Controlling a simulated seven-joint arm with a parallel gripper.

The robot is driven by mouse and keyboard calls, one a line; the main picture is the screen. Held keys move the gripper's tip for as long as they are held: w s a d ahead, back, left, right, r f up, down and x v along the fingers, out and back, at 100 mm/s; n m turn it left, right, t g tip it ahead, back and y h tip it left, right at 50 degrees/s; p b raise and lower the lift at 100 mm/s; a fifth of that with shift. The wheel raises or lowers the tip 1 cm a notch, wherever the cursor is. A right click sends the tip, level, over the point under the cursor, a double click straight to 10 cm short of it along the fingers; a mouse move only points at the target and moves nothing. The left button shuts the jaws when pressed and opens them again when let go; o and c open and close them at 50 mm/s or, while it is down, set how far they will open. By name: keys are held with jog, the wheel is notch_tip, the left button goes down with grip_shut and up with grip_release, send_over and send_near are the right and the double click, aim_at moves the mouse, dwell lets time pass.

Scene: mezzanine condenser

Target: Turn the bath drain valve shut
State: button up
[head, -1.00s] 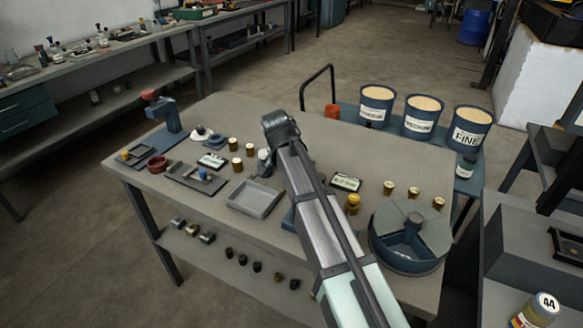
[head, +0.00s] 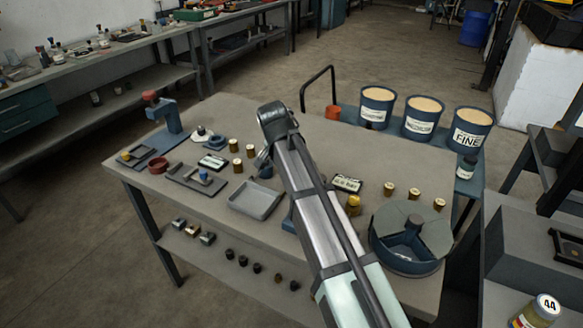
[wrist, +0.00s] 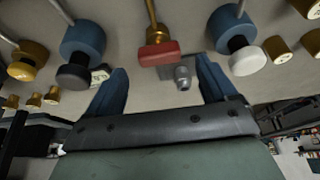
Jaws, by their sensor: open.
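In the wrist view, a brass valve with a red bar handle (wrist: 153,55) is ahead of and between my two blue fingertips. The red bar lies crosswise in the picture. No readable label tells whether this is the bath drain valve. My gripper (wrist: 162,68) is open, with nothing held, and its fingers appear apart from the red handle. A small grey fitting (wrist: 182,76) shows near the right finger. In the head view, my gripper (head: 263,158) is over the middle of the bench, partly hidden by my arm, and the red-handled valve cannot be made out.
Beside it in the wrist view are a blue black-knobbed fitting (wrist: 75,68), a blue white-knobbed one (wrist: 245,58) and a yellow knob (wrist: 22,70). The bench (head: 300,135) holds a grey tray (head: 257,199), a round blue divided container (head: 408,262) and several brass cylinders.

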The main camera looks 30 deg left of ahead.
jog(key=v, duration=1)
jog(key=shift+r, duration=0.15)
